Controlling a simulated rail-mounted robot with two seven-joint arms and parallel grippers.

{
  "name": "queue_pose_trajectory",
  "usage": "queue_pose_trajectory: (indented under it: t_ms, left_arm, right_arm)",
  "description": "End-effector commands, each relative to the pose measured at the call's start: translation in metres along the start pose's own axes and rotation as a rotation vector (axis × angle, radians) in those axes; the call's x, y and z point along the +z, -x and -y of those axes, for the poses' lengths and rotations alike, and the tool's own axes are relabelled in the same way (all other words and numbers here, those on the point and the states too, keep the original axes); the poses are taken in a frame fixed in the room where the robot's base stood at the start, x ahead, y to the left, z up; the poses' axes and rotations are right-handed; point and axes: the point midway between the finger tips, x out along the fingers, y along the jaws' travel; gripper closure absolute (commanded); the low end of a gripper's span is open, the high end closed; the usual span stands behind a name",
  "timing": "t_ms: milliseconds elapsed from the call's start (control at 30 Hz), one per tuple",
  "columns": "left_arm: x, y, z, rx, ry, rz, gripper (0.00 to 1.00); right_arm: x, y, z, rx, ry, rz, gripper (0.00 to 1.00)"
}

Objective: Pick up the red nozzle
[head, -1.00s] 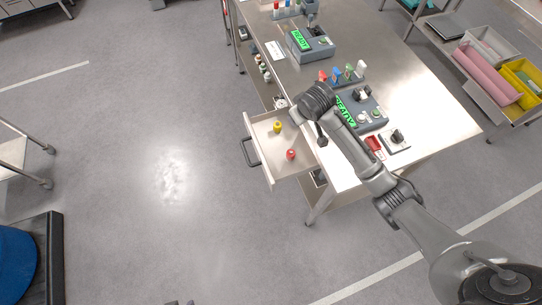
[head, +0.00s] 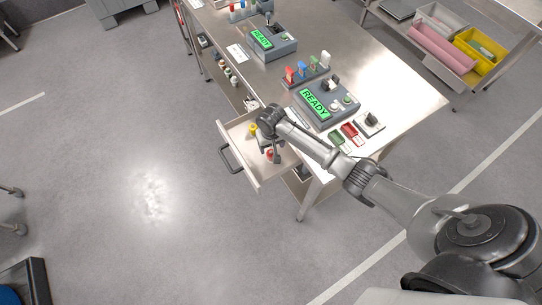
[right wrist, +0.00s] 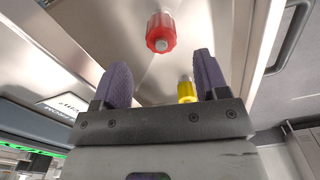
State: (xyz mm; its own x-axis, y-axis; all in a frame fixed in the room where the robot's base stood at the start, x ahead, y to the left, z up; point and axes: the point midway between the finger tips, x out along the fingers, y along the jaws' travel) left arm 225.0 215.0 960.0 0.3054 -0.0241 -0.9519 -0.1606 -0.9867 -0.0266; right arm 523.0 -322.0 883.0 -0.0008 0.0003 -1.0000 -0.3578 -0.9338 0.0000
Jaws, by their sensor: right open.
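The red nozzle (head: 270,154) lies in the open drawer (head: 257,181) at the side of the steel table. A yellow nozzle (head: 253,130) is in the same drawer, farther back. My right gripper (head: 268,148) is at the drawer, close to the red nozzle and partly in front of it. In the right wrist view the red nozzle (right wrist: 160,33) shows beyond the fingertips, and the yellow nozzle (right wrist: 186,90) shows between the fingers. My right gripper (right wrist: 155,80) is open with nothing between its pads touching them. My left gripper is not in view.
The table top (head: 392,88) holds two grey boxes with green READY screens, including the near one (head: 325,104), and a rack of coloured items (head: 308,70). The drawer's dark handle (head: 230,159) sticks out leftward. Open floor lies left of the drawer.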

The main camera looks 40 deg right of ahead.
Motion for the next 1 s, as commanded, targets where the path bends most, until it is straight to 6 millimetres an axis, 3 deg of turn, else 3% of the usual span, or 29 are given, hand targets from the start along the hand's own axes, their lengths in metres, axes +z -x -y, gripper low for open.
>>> queue_pose_trajectory:
  t_ms: [267, 633, 1000]
  left_arm:
    - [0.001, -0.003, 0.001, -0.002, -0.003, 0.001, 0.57]
    - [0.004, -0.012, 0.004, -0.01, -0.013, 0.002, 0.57]
    - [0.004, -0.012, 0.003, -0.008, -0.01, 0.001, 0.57]
  right_arm:
    - [0.0, -0.016, 0.0, 0.0, 0.0, 0.0, 0.33]
    - [0.004, -0.059, 0.002, 0.0, 0.001, 0.001, 0.33]
    - [0.004, -0.066, 0.002, 0.0, 0.002, -0.001, 0.33]
